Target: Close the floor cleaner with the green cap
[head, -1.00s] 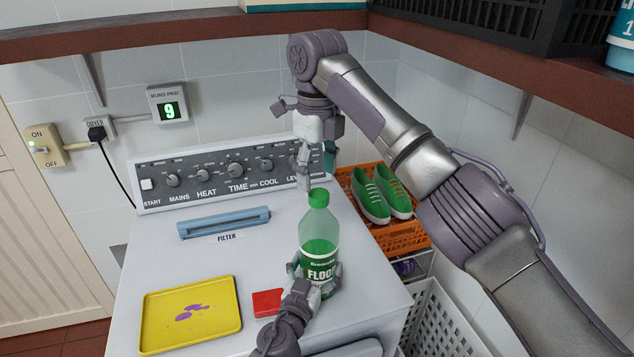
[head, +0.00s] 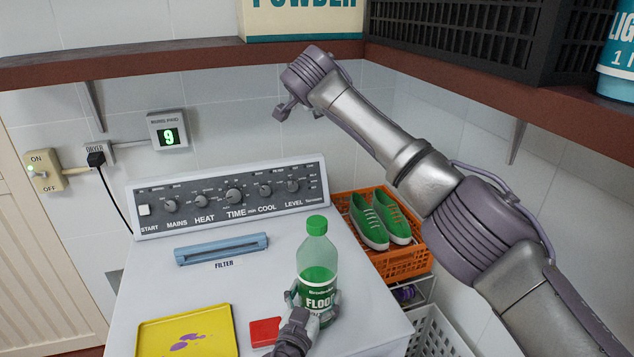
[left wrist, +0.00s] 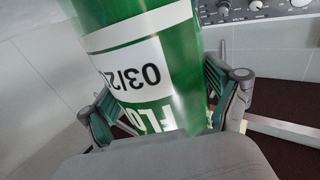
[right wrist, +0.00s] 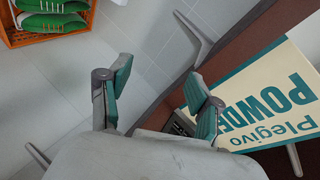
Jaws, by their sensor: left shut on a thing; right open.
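The floor cleaner (head: 318,268) is a clear bottle of green liquid, upright on the white dryer top. The green cap (head: 316,225) sits on its neck; I cannot tell how tight it is. My left gripper (head: 314,305) is shut around the lower part of the bottle. The left wrist view shows the bottle's green label (left wrist: 150,65) between the fingers. My right gripper (right wrist: 160,98) is open and empty, raised near the wall and shelf, away from the bottle.
A yellow tray (head: 150,340), a red block (head: 264,331) and a blue filter handle (head: 222,249) are on the dryer. An orange basket with green shoes (head: 385,220) stands right. A brown shelf (head: 180,60) with a powder box (head: 303,22) hangs above.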

